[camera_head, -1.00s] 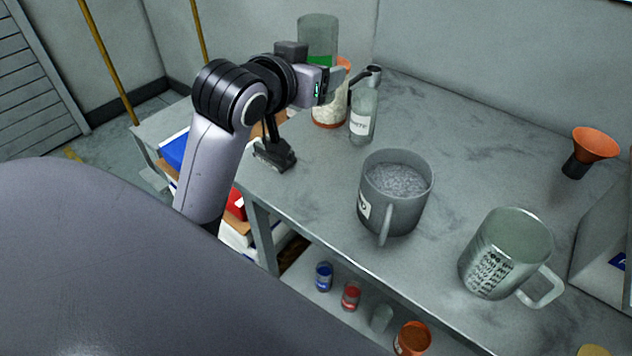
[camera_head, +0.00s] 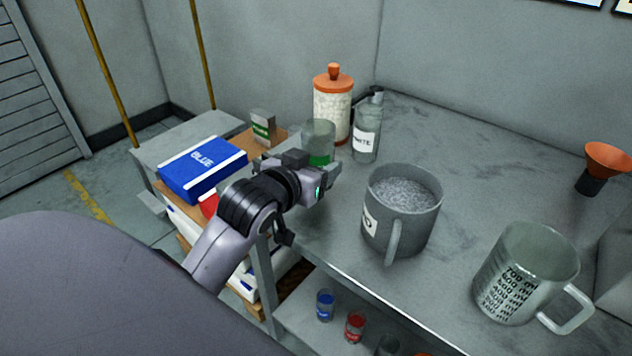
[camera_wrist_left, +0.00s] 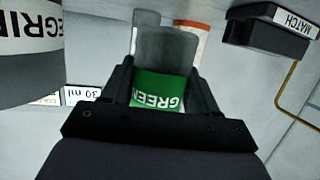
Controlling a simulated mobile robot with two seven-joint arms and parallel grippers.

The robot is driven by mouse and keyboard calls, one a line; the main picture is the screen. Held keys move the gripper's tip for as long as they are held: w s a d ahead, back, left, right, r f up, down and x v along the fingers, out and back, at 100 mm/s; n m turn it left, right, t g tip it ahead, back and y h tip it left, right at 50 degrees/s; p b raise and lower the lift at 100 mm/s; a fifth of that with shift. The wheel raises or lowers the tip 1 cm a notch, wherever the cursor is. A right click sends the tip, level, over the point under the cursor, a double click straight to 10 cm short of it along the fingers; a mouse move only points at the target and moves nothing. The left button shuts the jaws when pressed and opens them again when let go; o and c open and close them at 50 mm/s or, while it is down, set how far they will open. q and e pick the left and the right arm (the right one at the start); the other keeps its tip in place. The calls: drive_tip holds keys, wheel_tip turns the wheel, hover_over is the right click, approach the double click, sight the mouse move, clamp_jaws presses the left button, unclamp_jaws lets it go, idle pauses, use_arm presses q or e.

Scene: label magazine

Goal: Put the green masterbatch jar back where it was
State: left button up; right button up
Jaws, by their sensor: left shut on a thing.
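The green masterbatch jar (camera_head: 319,143) is a clear grey cylinder with green at its lower part. My left gripper (camera_head: 330,172) is shut on it near the left end of the workbench. In the left wrist view the jar (camera_wrist_left: 165,52) sits between the two fingers, its GREEN label upside down in the picture. The gripper and wrist hide the jar's base in the head view, so I cannot tell whether it touches the bench. On the lower shelf stand a blue jar (camera_head: 325,305) and a red jar (camera_head: 355,327). My right gripper is not in view.
An orange-lidded canister (camera_head: 333,105) and a WHITE bottle (camera_head: 366,130) stand behind the jar. A grey mug of granules (camera_head: 402,215) and a clear measuring jug (camera_head: 525,275) stand to the right. A BLUE box (camera_head: 203,168) lies left. Bench space between mug and funnel (camera_head: 603,165) is clear.

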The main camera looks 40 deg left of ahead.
use_arm(q)
wheel_tip(320, 180, down, 3)
drive_tip(key=shift+b, duration=0.3)
drive_tip(key=shift+f, duration=0.2)
drive_tip(key=shift+f, duration=0.1)
drive_tip(key=o, duration=1.1)
drive_tip(key=shift+o, duration=0.2)
